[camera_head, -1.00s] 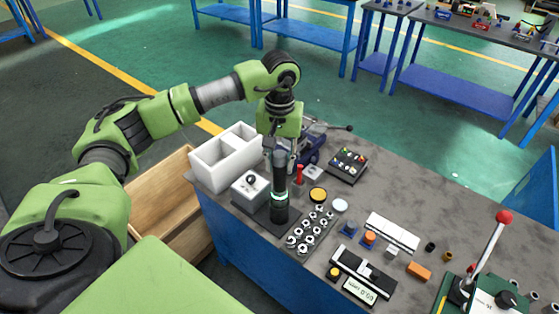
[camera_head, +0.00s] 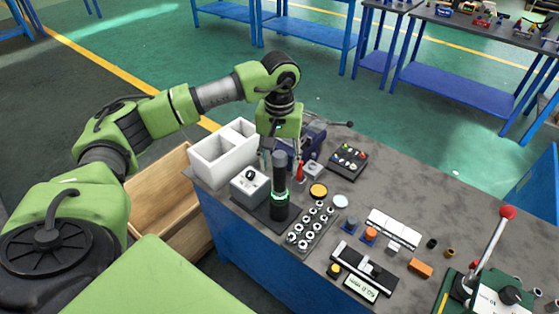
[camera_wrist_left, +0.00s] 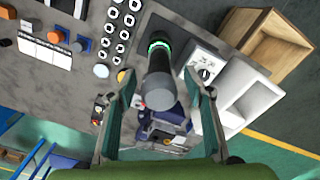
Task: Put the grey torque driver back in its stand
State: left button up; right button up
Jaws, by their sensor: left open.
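The torque driver (camera_head: 280,172), dark grey with a glowing green ring, stands upright on a black base plate (camera_head: 262,208) that looks like its stand. In the left wrist view the driver (camera_wrist_left: 158,80) is seen nearly end-on, with its green ring beyond the handle end. My left gripper (camera_head: 282,152) is open at the driver's upper part. Its fingers lie on either side of the handle in the left wrist view (camera_wrist_left: 162,88), with gaps visible. How the driver's lower end sits in the stand is hard to see. My right gripper is not in view.
A grey box with a black knob (camera_head: 250,186) and a white divided bin (camera_head: 225,155) stand left of the driver. A rack of sockets (camera_head: 312,226) and a red-handled tool (camera_head: 299,172) are close on the right. A red-knobbed lever press (camera_head: 490,250) stands farther right.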

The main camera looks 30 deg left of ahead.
pick_arm(q)
jog(key=shift+r, duration=0.15)
jog(key=shift+r+p, duration=1.45)
jog(key=shift+r, duration=1)
jog(key=shift+w, duration=0.1)
